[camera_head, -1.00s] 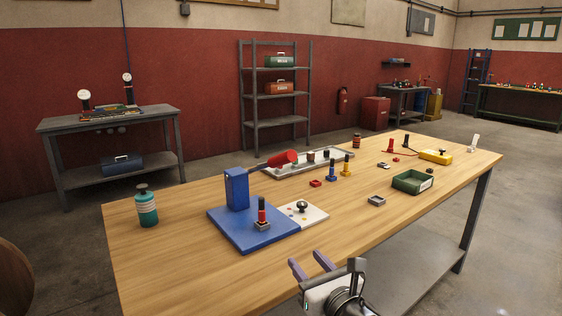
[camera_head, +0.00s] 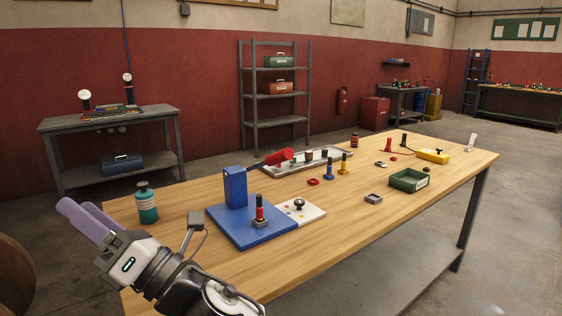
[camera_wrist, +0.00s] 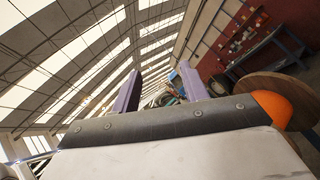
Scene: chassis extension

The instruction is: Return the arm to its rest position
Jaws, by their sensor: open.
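My gripper (camera_head: 86,217) is at the lower left of the head view, raised near the left front corner of the wooden table (camera_head: 330,233). Its two purple fingers point up and left, with nothing seen between them. In the wrist view my gripper (camera_wrist: 160,92) has its fingers well apart and empty. They point toward the ceiling and the far end of the hall. My arm hangs in from the bottom edge of the head view.
A teal bottle (camera_head: 147,206) stands on the table close to my gripper. A blue fixture (camera_head: 236,188) with a red and black peg stands to its right. A green tray (camera_head: 409,182) lies farther right. A round wooden top (camera_wrist: 262,88) shows in the wrist view.

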